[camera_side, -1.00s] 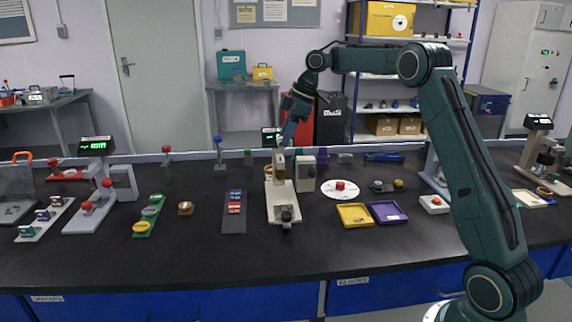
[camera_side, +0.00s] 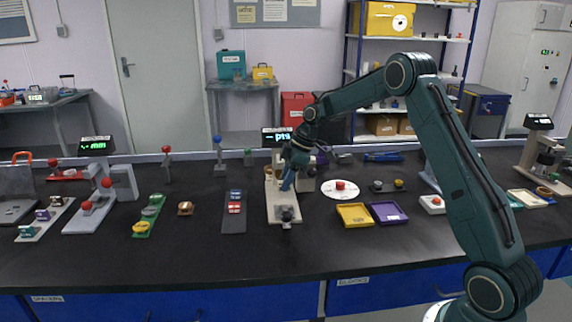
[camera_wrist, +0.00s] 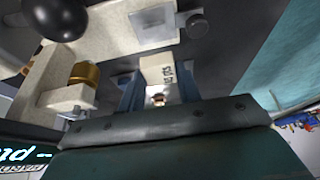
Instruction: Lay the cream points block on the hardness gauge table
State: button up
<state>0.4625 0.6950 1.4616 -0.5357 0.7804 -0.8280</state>
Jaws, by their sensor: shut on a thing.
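My gripper (camera_wrist: 159,90) is shut on the cream points block (camera_wrist: 160,68), with a blue finger on each side. Dark lettering shows on the block's face. In the side view my gripper (camera_side: 286,188) is low over the cream base of the hardness gauge (camera_side: 273,208), and the block is hidden there. The wrist view shows the gauge's cream frame (camera_wrist: 117,28), a brass cylinder (camera_wrist: 85,73) and a grey square plate (camera_wrist: 155,22) with a dark knob beside it. I cannot tell whether the block touches anything below it.
The gauge's display (camera_side: 277,137) stands behind. A dark slab with coloured blocks (camera_side: 234,222) lies to the left. A white disc (camera_side: 328,190), a yellow tray (camera_side: 355,224) and a purple tray (camera_side: 387,222) lie to the right. The bench front is clear.

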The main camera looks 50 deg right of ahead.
aim_at(281, 207)
jog(key=shift+f, duration=3.2)
jog(key=shift+f, duration=0.15)
jog(key=o, duration=1)
jog(key=shift+c, duration=0.2)
jog(key=v, duration=1.2)
jog(key=shift+r, duration=0.2)
jog(key=shift+a, duration=0.1)
